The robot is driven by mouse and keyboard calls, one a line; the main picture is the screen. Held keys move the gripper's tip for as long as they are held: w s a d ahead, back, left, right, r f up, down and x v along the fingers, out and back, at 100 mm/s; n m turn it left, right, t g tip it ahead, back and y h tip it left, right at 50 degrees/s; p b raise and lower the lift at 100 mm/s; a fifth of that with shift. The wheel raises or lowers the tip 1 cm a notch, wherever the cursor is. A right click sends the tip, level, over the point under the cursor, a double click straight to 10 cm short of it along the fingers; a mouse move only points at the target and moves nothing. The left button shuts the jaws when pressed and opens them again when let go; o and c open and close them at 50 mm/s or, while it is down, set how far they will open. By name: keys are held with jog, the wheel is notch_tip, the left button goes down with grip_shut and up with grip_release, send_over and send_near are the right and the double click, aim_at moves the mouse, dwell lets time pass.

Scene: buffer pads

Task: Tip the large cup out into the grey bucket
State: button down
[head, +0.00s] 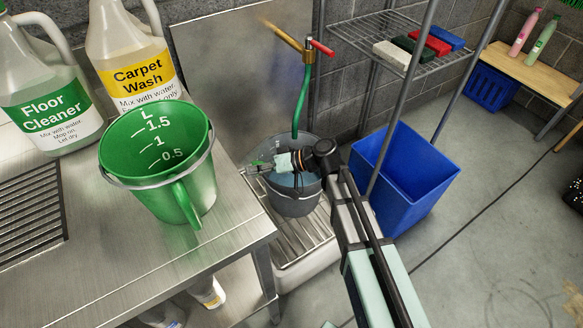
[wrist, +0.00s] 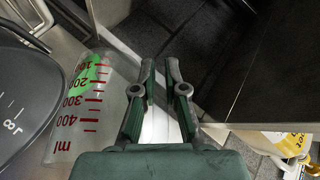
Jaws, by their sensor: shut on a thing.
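The grey bucket (head: 296,205) stands in the sink tray below the green hose, with something bluish inside. Its scale-marked wall (wrist: 22,100) fills the left of the wrist view. The large cup (wrist: 92,125) is clear with red ml marks, and shows beside the bucket's wall in the wrist view. My gripper (head: 260,166) is at the bucket's left rim in the head view. Its fingers (wrist: 159,78) are shut on the cup; the exact grip is hard to see. The cup is barely visible in the head view.
A green jug (head: 186,185) stands on the steel counter (head: 120,275), near Floor Cleaner (head: 52,105) and Carpet Wash (head: 138,75) bottles. A red-handled tap (head: 320,48) is above the bucket. A blue bin (head: 410,185) and wire shelf (head: 385,28) are right.

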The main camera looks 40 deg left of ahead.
jog(key=shift+w+d+m+g+y+b, duration=0.4)
jog(key=shift+g+y+b, duration=0.55)
jog(key=shift+b, duration=1.1)
jog(key=shift+w+d+g+y+b, duration=0.3)
jog(key=shift+w+y+b, duration=0.1)
jog(key=shift+w+b, duration=0.15)
jog(key=shift+w+d+g+y+b, duration=0.15)
jog(key=shift+w+d+y+b, duration=0.2)
jog(key=shift+w+b, duration=0.15)
jog(key=shift+w+d+r+m+g+y+b, duration=0.4)
jog(key=shift+w+r+g+y+b, duration=0.1)
jog(key=shift+r+y+b, duration=0.15)
dwell(0.8)
